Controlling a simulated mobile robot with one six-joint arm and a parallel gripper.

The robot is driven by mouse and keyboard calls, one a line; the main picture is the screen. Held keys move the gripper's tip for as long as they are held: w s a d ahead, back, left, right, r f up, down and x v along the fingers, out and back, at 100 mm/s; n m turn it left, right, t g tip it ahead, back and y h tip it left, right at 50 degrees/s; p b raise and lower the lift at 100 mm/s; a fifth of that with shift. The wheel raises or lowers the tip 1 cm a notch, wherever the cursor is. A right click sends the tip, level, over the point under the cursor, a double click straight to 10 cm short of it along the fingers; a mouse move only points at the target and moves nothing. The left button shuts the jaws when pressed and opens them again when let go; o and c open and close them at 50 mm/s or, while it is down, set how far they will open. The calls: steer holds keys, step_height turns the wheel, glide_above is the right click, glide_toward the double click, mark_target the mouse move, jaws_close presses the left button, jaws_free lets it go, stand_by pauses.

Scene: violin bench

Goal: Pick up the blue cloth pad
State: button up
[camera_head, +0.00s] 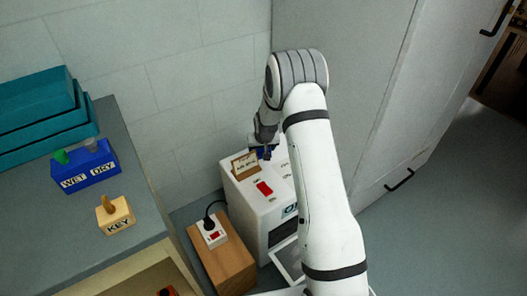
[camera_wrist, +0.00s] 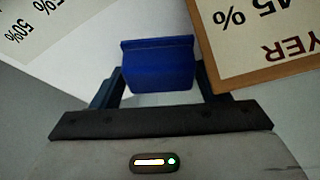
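The blue cloth pad (camera_wrist: 158,66) shows in the wrist view as a blue block with a lip along its far edge. It sits between the two fingers of my gripper (camera_wrist: 158,80), which reach its left and right sides with no clear gap. My gripper appears shut on it. In the head view my gripper (camera_head: 264,146) is at the top of the white machine, and only a small dark-blue bit of the pad (camera_head: 265,153) shows. I cannot tell whether the pad touches the surface under it.
A brown-framed sign (camera_wrist: 262,45) stands close at the right in the wrist view. The white machine (camera_head: 245,200) has a red switch (camera_head: 264,188) on top. A wooden block with a socket (camera_head: 213,233) stands left of it, before the bench (camera_head: 75,235). A tall cabinet (camera_head: 350,80) is behind.

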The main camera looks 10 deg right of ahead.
steer(key=c, duration=0.7)
steer(key=shift+o, duration=0.2)
step_height(320, 180, up, 10)
steer(key=shift+p, duration=0.85)
